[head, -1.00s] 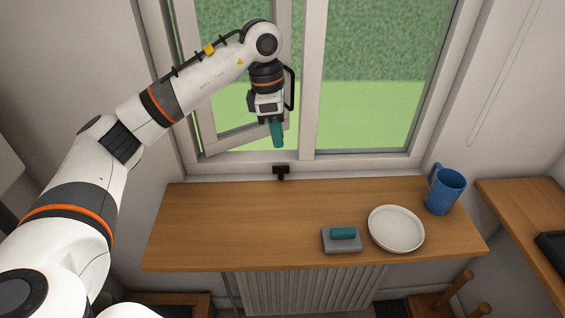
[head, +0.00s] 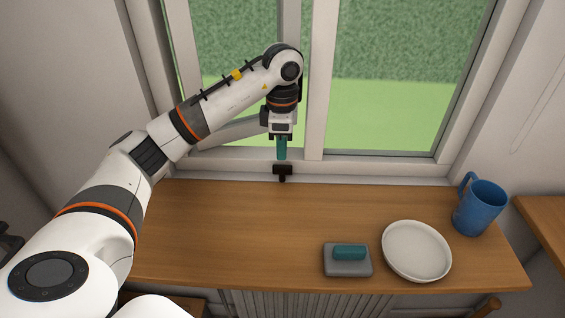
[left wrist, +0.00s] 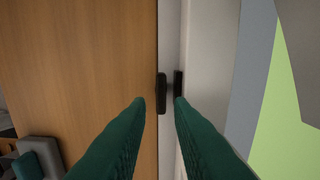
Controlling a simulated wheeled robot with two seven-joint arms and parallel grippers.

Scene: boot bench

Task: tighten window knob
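The window knob (head: 282,171) is small and black, at the bottom of the window frame, just behind the wooden bench top. In the left wrist view the knob (left wrist: 162,95) shows straight ahead, with a second dark piece beside it on the pale frame. My left gripper (head: 282,159) points down just above the knob in the head view. Its two teal fingers (left wrist: 159,102) stand apart in the left wrist view, with the knob lined up with the gap beyond their tips. Nothing is held between them. I cannot tell whether they touch the knob. My right gripper is not in view.
The wooden bench top (head: 230,225) is clear on its left and middle. A grey block with a teal top (head: 347,260), a white plate (head: 416,250) and a blue mug (head: 480,208) stand at the right. An inner window sash (head: 235,131) hangs open behind my arm.

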